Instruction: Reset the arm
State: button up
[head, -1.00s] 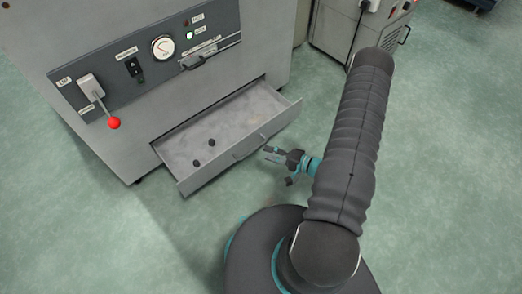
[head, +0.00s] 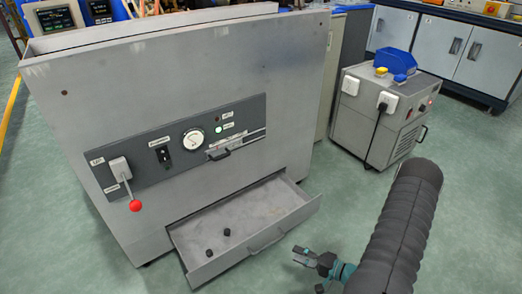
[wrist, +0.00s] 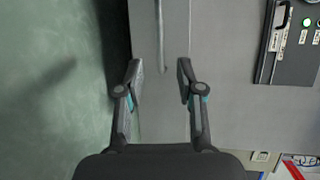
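My gripper (head: 302,256) is beside the front of the open drawer in the head view, at the end of my dark arm. In the wrist view its two fingers (wrist: 157,75) are spread apart with nothing between them. The drawer's bar handle (wrist: 160,35) shows beyond the fingertips, and the gripper looks clear of it. The drawer (head: 286,196) is pulled out from the bottom of the grey machine (head: 190,80). Two small dark pieces lie in it, a near one (head: 209,253) and a far one (head: 227,232).
The machine's panel carries a red-knobbed lever (head: 136,205), a gauge (head: 193,140) and a lit green lamp (head: 218,129). Cabinets (head: 470,50) line the back. The green floor between is open.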

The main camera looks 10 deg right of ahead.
jog(key=w+d+r+n+g+h+p, duration=0.2)
jog(key=w+d+r+n+h, duration=0.45)
jog(key=w+r, duration=0.5)
notch_tip(320, 180, up, 18)
jog(key=d+h+p, duration=0.1)
jog(key=d+h, duration=0.1)
jog(key=h, duration=0.4)
jog(key=s+a+r+g+h, duration=0.1)
jog(key=s+a+r+h, duration=0.2)
jog(key=r, duration=0.5)
jog(key=s+a+r+n+g+y+p, duration=0.1)
jog(key=s+a+r, duration=0.3)
jog(key=s, duration=0.3)
jog(key=s+a+r+n+y, duration=0.1)
jog(key=s+a+r+y, duration=0.1)
jog(key=s+a, duration=0.3)
jog(key=s+a+r+n+g+y+p, duration=0.1)
jog(key=s+a+r, duration=0.4)
jog(key=s, duration=0.6)
jog(key=shift+a+r+g+p, duration=0.3)
jog(key=shift+a+p, duration=0.05)
